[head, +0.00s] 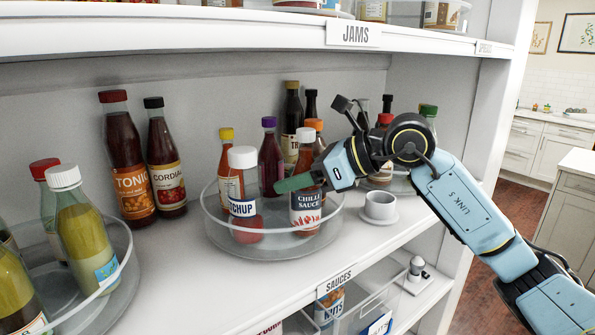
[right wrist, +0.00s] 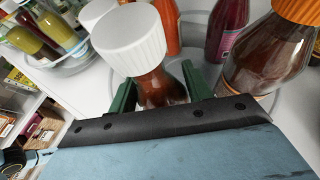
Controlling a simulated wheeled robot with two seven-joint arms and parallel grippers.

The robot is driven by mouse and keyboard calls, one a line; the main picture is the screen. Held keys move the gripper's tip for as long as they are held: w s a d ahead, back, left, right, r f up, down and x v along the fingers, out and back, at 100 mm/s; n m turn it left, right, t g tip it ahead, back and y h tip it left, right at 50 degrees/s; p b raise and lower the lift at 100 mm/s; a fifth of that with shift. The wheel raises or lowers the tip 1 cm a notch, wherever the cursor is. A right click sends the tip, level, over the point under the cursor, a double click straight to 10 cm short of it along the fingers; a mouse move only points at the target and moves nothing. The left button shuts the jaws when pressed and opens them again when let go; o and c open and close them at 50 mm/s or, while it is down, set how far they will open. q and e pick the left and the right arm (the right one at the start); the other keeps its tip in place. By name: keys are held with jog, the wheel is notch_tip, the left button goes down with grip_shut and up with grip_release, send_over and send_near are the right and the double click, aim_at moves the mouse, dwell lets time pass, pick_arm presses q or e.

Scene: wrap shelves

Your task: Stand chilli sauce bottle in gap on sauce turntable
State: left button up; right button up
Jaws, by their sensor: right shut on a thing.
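The chilli sauce bottle (head: 306,212), with a white cap and dark red sauce, is upright inside the front right part of the clear-rimmed sauce turntable (head: 262,250). I cannot tell whether its base touches the turntable floor. My right gripper (head: 296,183) reaches in from the right, its green fingers around the bottle's upper body. In the right wrist view the gripper (right wrist: 160,98) has a finger on each side of the bottle, below its white cap (right wrist: 128,40). My left gripper is not in view.
A ketchup bottle (head: 243,190) stands left of the chilli sauce bottle, and an orange-capped bottle (right wrist: 272,50) is close by. Several other bottles stand behind. A white cup (head: 380,205) on a saucer sits right of the turntable. The JAMS shelf (head: 230,38) is overhead.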

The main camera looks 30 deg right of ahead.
dwell(0.3)
jog(key=shift+f, duration=0.2)
jog(key=o, duration=1.2)
jog(key=shift+r, duration=0.15)
jog(key=shift+b+v, duration=2.1)
jog(key=shift+v, duration=3.95)
